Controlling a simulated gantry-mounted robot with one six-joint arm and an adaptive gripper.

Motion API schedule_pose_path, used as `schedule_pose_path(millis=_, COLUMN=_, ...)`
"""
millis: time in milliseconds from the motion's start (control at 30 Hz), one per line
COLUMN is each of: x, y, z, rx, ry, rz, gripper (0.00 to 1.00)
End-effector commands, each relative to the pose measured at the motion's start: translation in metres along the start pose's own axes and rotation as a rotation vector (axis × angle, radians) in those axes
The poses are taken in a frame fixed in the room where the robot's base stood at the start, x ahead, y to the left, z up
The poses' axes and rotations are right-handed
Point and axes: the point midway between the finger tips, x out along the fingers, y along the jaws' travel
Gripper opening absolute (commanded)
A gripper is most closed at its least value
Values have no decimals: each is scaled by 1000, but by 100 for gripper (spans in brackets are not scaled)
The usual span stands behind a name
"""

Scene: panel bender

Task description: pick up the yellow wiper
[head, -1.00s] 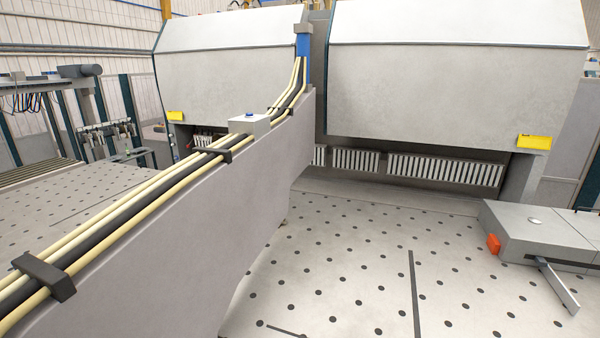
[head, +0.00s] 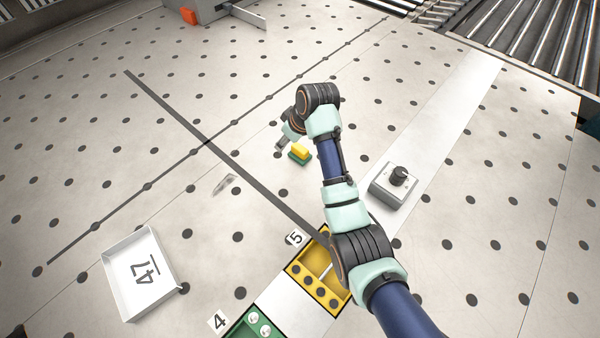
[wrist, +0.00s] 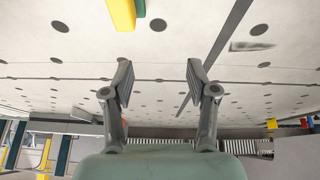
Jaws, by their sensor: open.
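The yellow wiper (head: 300,152), a small yellow block with a green layer, lies on the dotted metal table in the head view. It also shows at the top edge of the wrist view (wrist: 121,13), partly cut off. My gripper (head: 281,144) is just left of the wiper in the head view, partly hidden by my wrist. In the wrist view my gripper (wrist: 157,76) has its two fingers spread with nothing between them. The wiper is outside the fingers, up and to the left there.
A white tray (head: 118,293) marked 47 stands at lower left. A yellow bin (head: 293,271) and green bin (head: 240,328) lie below. A grey box with a black knob (head: 395,186) sits right of my arm. A small flat metallic piece (head: 226,184) lies left of the wiper.

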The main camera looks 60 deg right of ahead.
Motion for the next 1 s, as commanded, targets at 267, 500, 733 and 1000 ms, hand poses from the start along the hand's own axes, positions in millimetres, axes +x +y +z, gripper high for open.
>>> schedule_pose_path(millis=267, x=12, y=55, z=37, rx=39, ry=-59, rz=-32, gripper=58)
schedule_pose_path(millis=500, x=37, y=53, z=38, rx=40, ry=-60, rz=-32, gripper=58)
schedule_pose_path(millis=733, x=62, y=50, z=40, rx=40, ry=-61, rz=-34, gripper=58)
schedule_pose_path(millis=1000, x=90, y=50, z=41, rx=40, ry=-58, rz=-30, gripper=58)
